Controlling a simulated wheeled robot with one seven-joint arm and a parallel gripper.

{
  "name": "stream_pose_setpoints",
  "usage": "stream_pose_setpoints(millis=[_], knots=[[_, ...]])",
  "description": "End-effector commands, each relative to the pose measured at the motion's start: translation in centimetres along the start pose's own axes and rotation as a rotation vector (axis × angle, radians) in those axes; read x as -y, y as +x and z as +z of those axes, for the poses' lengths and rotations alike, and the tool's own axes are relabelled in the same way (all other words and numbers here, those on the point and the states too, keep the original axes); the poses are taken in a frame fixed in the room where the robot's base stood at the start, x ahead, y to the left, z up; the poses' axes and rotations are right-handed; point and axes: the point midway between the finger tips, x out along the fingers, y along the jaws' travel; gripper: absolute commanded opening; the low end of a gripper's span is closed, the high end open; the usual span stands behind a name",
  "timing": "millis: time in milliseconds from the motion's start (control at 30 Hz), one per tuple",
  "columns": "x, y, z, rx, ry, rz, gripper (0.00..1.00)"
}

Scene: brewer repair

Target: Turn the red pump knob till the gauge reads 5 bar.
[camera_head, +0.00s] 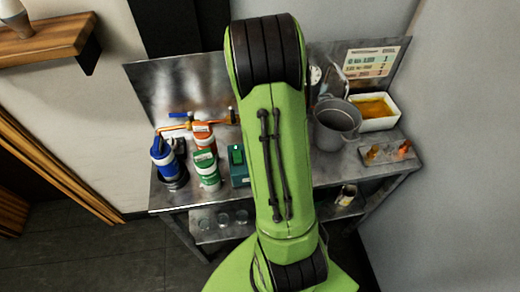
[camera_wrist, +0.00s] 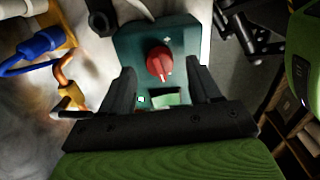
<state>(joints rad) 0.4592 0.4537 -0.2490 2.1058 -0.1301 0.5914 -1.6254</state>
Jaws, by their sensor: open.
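The red pump knob (camera_wrist: 159,63) sits on the face of a teal pump box (camera_wrist: 128,48) in the wrist view, with a pale pointer line on it. My gripper (camera_wrist: 168,78) is open, with its two dark fingers on either side below the knob and nothing between them. I cannot tell whether the fingertips touch the box. A small lit green spot and a pale panel show on the box below the knob. A round white gauge (camera_head: 315,75) shows at the back panel, too small to read.
A grey bucket (camera_head: 337,125) and a white tray of orange liquid (camera_head: 374,112) stand to the right on the metal bench (camera_head: 352,172). Blue, red and green-labelled containers (camera_head: 206,170) stand to the left. Pipes with a blue-handled valve (camera_wrist: 36,45) lie left of the box.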

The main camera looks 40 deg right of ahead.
Motion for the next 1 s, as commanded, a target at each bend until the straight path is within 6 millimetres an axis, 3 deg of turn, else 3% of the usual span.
stream_pose_setpoints(millis=[133,433,800,1000], knots=[[0.0,1.9,0.0,0.000,0.000,-0.001,0.62],[0.0,2.1,0.0,0.000,0.000,0.001,0.61],[-0.1,2.1,0.0,0.000,0.000,0.002,0.07],[-0.1,2.1,0.0,0.000,0.014,0.002,0.07]])
